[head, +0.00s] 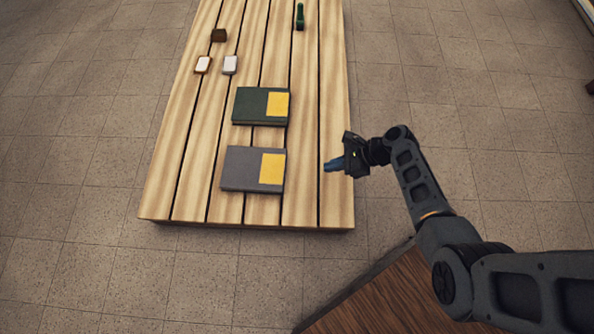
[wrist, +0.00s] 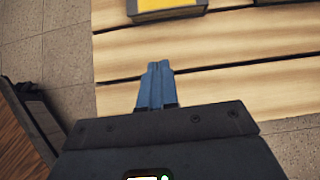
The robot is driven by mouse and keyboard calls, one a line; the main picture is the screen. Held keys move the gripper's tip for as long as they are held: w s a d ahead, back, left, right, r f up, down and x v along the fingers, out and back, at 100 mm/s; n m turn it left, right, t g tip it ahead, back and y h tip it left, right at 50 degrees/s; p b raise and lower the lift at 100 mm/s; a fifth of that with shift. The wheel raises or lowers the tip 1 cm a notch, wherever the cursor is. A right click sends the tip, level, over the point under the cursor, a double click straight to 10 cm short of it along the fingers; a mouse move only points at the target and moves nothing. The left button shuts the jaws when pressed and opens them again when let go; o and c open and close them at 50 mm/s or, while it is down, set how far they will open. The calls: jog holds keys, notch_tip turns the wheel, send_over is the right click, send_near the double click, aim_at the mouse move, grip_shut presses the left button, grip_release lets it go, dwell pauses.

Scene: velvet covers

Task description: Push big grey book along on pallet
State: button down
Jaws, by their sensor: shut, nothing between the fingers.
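The big grey book (head: 241,169) lies flat on the wooden pallet (head: 302,205) near its front end, with a yellow patch on its right side. My gripper (head: 333,165) is over the pallet's right part, to the right of the grey book and apart from it. Its blue fingers are shut and empty. In the wrist view the shut fingers (wrist: 156,85) point toward a book edge with a yellow patch (wrist: 165,5) at the top, with bare planks between. Most of that book is cut off by the frame.
A dark green book (head: 250,105) with a yellow patch lies just behind the grey one. Two small white-topped blocks (head: 230,65), a brown block (head: 218,35) and a green object (head: 300,16) are farther back. A brown wooden surface (head: 385,300) is at front right.

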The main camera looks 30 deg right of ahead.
jog(key=b+x, duration=0.5)
jog(key=x, duration=0.6)
jog(key=shift+w+r+b, duration=0.1)
jog(key=shift+b, duration=0.25)
jog(key=shift+w+a+r, duration=0.15)
jog(key=shift+w+a, duration=0.2)
jog(key=shift+a, duration=0.15)
jog(key=shift+w+a+r, duration=0.15)
jog(key=shift+w+a, duration=0.2)
jog(key=shift+a, duration=0.1)
jog(key=shift+w+a+r+b, duration=0.1)
jog(key=shift+w+a+b, duration=0.2)
jog(key=shift+w+a, duration=0.15)
jog(key=shift+a, duration=0.1)
